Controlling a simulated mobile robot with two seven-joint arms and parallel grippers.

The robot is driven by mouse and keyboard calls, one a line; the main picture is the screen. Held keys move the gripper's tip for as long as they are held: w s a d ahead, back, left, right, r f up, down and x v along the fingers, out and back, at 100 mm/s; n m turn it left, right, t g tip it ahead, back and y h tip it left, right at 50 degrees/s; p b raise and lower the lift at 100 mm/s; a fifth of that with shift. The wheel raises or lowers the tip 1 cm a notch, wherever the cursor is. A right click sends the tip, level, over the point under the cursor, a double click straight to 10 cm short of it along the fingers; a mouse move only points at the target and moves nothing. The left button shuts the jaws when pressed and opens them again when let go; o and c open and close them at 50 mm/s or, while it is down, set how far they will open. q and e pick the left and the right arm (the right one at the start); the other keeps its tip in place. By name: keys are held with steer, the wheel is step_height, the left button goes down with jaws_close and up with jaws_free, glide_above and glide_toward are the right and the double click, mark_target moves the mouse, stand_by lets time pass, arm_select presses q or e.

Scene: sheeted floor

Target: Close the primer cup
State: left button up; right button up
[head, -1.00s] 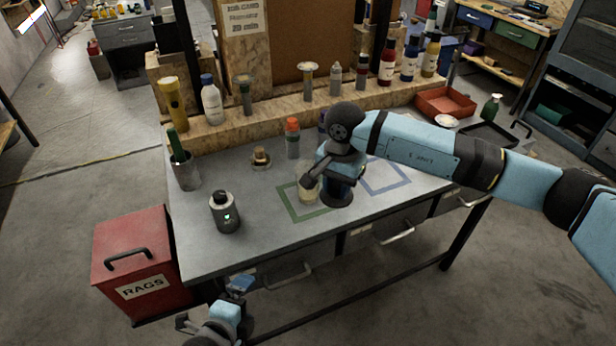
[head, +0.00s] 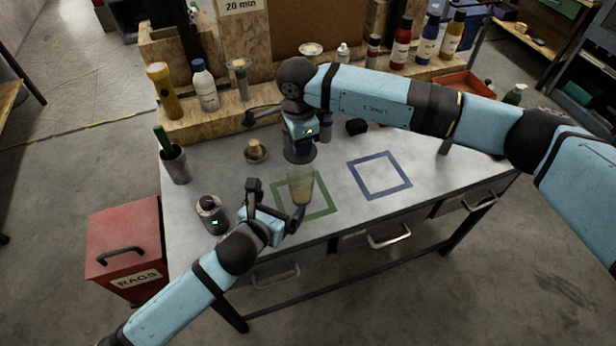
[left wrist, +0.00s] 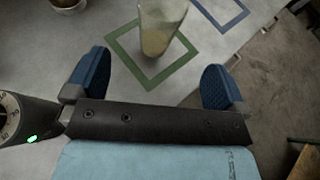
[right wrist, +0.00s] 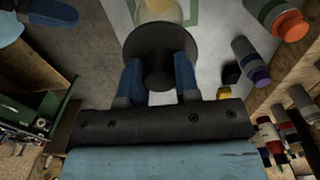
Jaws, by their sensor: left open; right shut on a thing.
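The primer cup (head: 301,188), clear with pale yellowish contents, stands at the green square (head: 332,207). It also shows in the left wrist view (left wrist: 158,35), its top cut off. My right gripper (head: 300,148) points down above the cup, shut on a dark round lid (right wrist: 157,50). The lid is over the cup's mouth; I cannot tell whether they touch. My left gripper (head: 277,203) is open and low at the cup's near left side. In the left wrist view its blue fingers (left wrist: 157,85) are wide apart, with the cup beyond them.
A round timer with a green light (head: 211,214) stands left of my left gripper. A small dish with a brown piece (head: 256,151) and a holder (head: 174,165) are behind it. The blue square (head: 380,176) is empty. Bottles line the back shelf.

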mark_target(295, 188)
arm_select(q)
steer(key=shift+s, duration=0.1)
arm_select(e)
steer(key=shift+s, duration=0.15)
steer(key=shift+r, duration=0.1)
arm_select(q)
steer(key=x, duration=1.2)
steer(key=shift+r, duration=0.1)
steer(key=c, duration=1.3)
steer(key=shift+c, duration=0.2)
arm_select(e)
steer(key=shift+f, duration=2.6)
